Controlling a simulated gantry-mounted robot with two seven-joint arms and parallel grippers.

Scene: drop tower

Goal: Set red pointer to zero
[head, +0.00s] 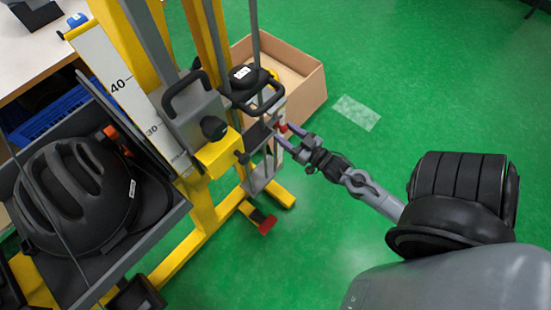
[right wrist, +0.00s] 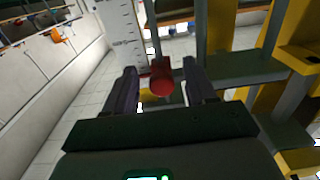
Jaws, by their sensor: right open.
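The red pointer (head: 282,127) is small in the head view, on the tower beside a short white scale. In the right wrist view the red pointer (right wrist: 161,78) shows a round red knob in front of a red block, beside the lower end of the white scale (right wrist: 121,32). My right gripper (head: 283,131) reaches in from the right with its fingers at the pointer. In the right wrist view my right gripper (right wrist: 161,88) is open, one finger on each side of the knob, with visible gaps. I cannot tell the pointer's exact reading. My left gripper is not in view.
The yellow and grey drop tower (head: 206,205) carries a tall scale (head: 108,72) marked 40 and 30. A black helmet (head: 75,195) lies in a grey tray at left. A cardboard box (head: 301,91) stands behind the tower. The green floor at right is mostly clear.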

